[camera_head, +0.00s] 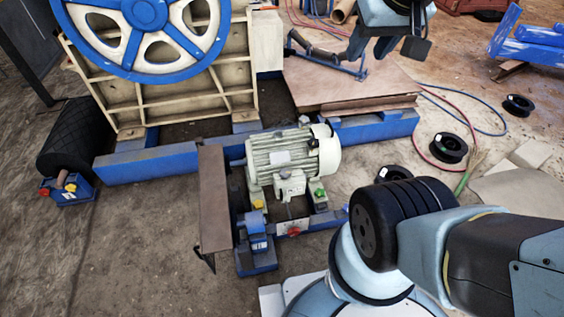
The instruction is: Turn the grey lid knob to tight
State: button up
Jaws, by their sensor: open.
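My gripper (400,48) hangs at the top right of the head view, partly cut off by the frame's top edge. Its dark fingers are open, and I see nothing between them. It is above and to the right of the pale green electric motor (283,152), well apart from it. The motor has a small junction box (291,184) on its near side. I cannot make out a grey lid knob for certain at this size, nor its setting. Small coloured caps show around the motor: a yellow one (258,204), a green one (318,193) and a red one (293,230).
A jaw crusher (165,100) with a large blue wheel (147,62) stands at the back left. A blue frame (150,161) runs across the floor. Black spools (449,147) and hoses (465,115) lie at the right. Open floor is at the lower left.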

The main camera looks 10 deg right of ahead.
aim_at(284, 174)
jog(key=z, duration=0.05)
jog(key=k, duration=0.4)
jog(key=z, duration=1.55)
jog(key=k, duration=0.75)
jog(key=u, duration=1.7)
jog(key=i, duration=1)
jog(key=z, duration=0.05)
